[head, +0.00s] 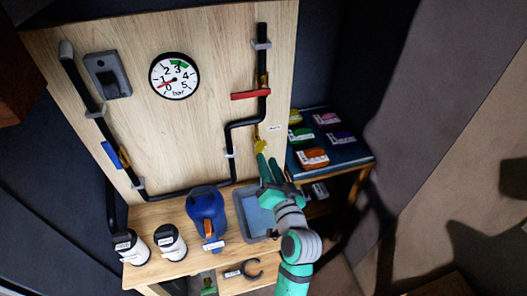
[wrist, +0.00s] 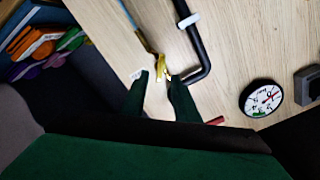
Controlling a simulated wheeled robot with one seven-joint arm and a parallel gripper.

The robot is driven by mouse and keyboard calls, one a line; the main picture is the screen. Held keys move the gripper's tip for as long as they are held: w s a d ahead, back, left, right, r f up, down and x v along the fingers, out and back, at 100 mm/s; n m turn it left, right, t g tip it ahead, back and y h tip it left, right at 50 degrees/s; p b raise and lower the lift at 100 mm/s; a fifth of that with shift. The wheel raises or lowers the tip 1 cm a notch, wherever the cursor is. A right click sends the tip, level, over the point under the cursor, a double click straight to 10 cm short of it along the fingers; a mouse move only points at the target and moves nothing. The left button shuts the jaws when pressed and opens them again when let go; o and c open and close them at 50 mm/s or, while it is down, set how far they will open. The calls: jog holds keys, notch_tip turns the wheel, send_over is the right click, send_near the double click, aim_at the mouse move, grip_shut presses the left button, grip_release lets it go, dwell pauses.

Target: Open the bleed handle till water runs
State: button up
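A yellow handle (head: 260,146) sits low on the right end of the black pipe on the wooden board, with a small white label (head: 274,128) beside it. It also shows in the wrist view (wrist: 161,68). My gripper (head: 268,164) is just below the yellow handle. In the wrist view my gripper's green fingers (wrist: 160,84) are apart, with the yellow handle ahead of and between their tips; I cannot tell if they touch it. A grey tray (head: 241,211) with a bluish inside stands below. No running water is visible.
A red handle (head: 250,95) and a blue handle (head: 110,155) sit on the pipe. The gauge (head: 174,76) needle points low left. A blue jug (head: 206,212) and two white canisters (head: 170,241) stand on the bench. A shelf (head: 350,152) with coloured packets is right.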

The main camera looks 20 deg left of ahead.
aim_at(262, 150)
jog(key=shift+x, duration=2.65)
jog(key=shift+c, duration=0.3)
grip_shut()
